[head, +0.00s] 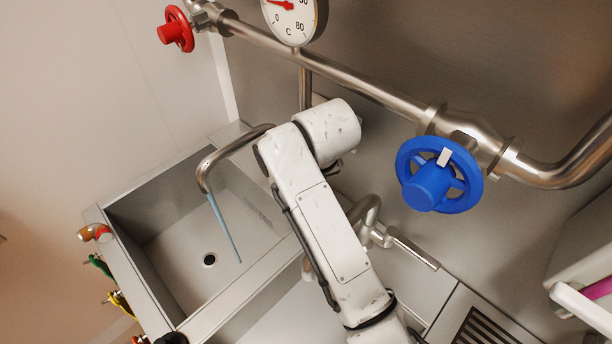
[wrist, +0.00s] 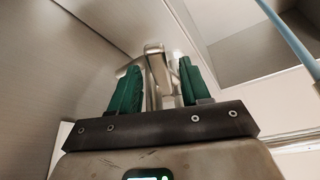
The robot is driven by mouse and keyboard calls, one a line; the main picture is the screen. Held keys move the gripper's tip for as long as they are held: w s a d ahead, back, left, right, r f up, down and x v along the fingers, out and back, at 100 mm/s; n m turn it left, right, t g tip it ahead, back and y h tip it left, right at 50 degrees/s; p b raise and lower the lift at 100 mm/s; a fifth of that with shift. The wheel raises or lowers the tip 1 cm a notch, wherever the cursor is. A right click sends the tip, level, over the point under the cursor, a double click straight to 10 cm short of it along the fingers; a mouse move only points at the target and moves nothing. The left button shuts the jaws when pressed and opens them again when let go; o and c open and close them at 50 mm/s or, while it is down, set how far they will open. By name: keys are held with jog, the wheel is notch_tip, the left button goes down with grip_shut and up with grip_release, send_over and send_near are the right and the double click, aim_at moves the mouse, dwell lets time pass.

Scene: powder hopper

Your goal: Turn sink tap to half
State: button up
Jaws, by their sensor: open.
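The sink tap's curved metal spout (head: 230,150) hangs over the sink basin (head: 150,290) in the head view. A thin blue stream (head: 224,228) falls from it; a blue stream also shows at the upper right of the wrist view. My white arm hides part of the tap. A bent metal fitting with a straight bar (head: 412,250) shows right of my arm; I cannot tell if it belongs to this tap. In the wrist view my gripper (wrist: 159,68) is open, its green fingers on either side of a metal tap part (wrist: 155,78). Contact cannot be told. The head view hides my gripper.
A blue handwheel (head: 464,190) and a red handwheel (head: 178,30) sit on the wall pipe (head: 330,65), with a dial gauge (head: 291,15) between them. Several small coloured valves line the basin's left edge. A drain grate (head: 480,330) is at lower right.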

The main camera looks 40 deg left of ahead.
jog(key=shift+c, duration=0.5)
grip_shut()
